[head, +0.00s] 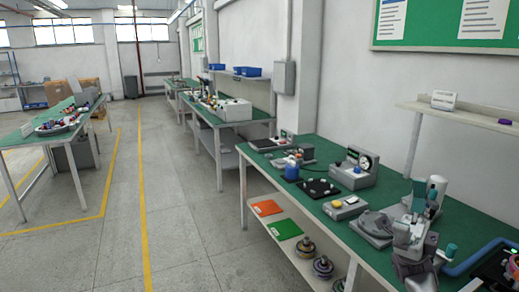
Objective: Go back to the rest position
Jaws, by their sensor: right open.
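My right gripper (423,203) is at the lower right, above the near green-topped workbench (318,205). It is open, and nothing shows between its fingers. A white cylinder (438,188) stands close behind it in the picture; I cannot tell whether they touch. My left gripper is not in view. Round hub-like parts (323,266) sit on the bench's lower shelf.
A wall shelf (464,116) is above. Another table (40,138) stands left. The grey floor aisle (180,215) between is clear.

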